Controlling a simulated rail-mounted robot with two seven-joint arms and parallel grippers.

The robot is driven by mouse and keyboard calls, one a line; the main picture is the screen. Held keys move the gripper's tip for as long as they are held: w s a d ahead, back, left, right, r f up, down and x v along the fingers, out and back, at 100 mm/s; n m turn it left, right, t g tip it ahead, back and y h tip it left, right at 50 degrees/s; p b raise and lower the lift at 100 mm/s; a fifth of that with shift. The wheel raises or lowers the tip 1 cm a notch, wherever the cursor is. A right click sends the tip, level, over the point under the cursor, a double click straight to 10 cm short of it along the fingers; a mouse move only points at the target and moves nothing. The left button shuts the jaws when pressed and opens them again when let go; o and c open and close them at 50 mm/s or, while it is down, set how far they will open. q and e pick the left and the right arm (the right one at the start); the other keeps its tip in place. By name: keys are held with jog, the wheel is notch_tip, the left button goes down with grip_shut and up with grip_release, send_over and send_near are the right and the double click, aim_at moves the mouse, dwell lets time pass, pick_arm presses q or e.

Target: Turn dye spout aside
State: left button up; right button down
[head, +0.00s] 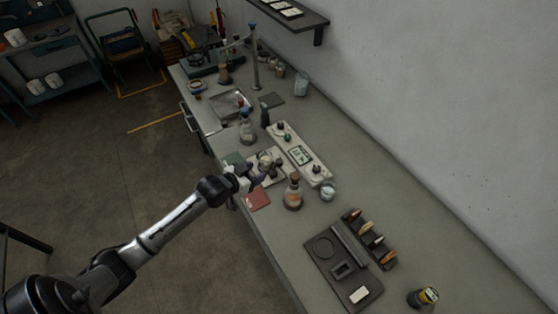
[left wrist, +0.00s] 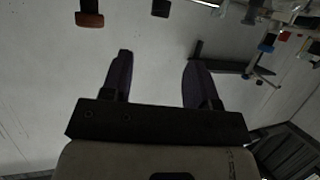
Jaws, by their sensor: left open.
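A tall grey post (head: 255,66) with a thin arm reaching left from near its top stands at the far part of the bench; it may be the dye spout, but I cannot tell for sure. My left gripper (head: 259,176) is over the near-left edge of the bench, well short of that post, beside a small pale apparatus (head: 267,160). The gripper also shows in the left wrist view (left wrist: 157,60), with its two dark fingers apart and nothing between them. My right gripper is not in view.
A dark tray (head: 325,247) lies nearer. A wall shelf (head: 290,14) overhangs the bench's far end.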

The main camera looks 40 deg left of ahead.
aim_at(279, 161)
pick_arm(q)
jog(key=x, duration=1.3)
jog(key=shift+b, duration=0.4)
jog(key=shift+f, duration=0.1)
grip_shut()
